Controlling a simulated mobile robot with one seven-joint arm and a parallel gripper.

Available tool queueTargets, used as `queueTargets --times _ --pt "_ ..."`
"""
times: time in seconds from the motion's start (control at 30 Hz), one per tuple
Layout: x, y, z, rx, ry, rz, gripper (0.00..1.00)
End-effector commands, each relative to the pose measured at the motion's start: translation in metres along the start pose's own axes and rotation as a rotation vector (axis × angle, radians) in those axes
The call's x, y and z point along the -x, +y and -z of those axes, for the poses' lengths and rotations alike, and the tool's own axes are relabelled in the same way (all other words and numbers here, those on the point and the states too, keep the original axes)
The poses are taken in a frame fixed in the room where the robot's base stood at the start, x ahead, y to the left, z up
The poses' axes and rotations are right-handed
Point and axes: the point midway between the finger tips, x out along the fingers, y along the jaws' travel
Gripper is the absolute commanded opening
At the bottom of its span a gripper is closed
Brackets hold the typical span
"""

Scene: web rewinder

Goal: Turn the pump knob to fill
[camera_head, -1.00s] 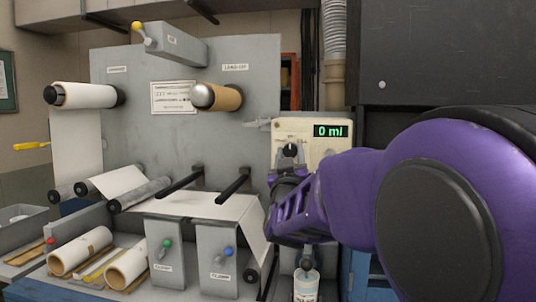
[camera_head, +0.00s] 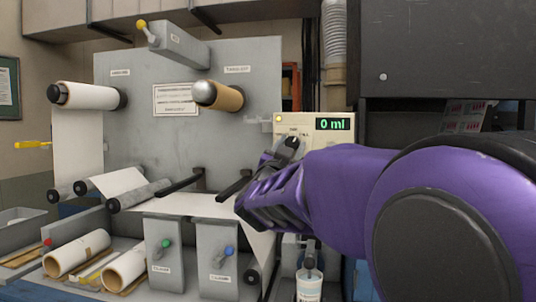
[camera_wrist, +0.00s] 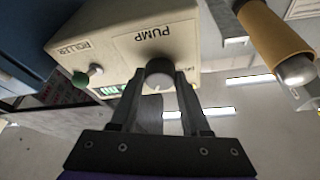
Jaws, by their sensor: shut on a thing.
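The beige pump box (camera_head: 338,133) stands right of the grey panel. Its display (camera_head: 332,124) reads 0 ml in green. My gripper (camera_head: 288,147) is at the front of the box and hides the knob in the head view. In the wrist view the round grey pump knob (camera_wrist: 159,74) sits below the PUMP label, with a pale mark on its rim. My gripper (camera_wrist: 160,88) is shut on it, one finger on each side.
A green-tipped lever (camera_wrist: 94,70) sticks out of the box near the knob. A brown-cored roll (camera_head: 222,97) and black rods (camera_head: 180,183) project from the panel left of my gripper. A white bottle (camera_head: 309,285) stands below my forearm.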

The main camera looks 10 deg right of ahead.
Motion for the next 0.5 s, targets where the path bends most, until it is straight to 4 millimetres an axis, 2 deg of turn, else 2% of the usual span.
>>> queueTargets --times 0.2,0.5 --pt "-0.0003 -0.0006 0.0000 -0.125 0.001 -0.051 0.00" --pt "-0.0006 -0.0009 0.0008 -0.210 0.001 -0.087 0.00"
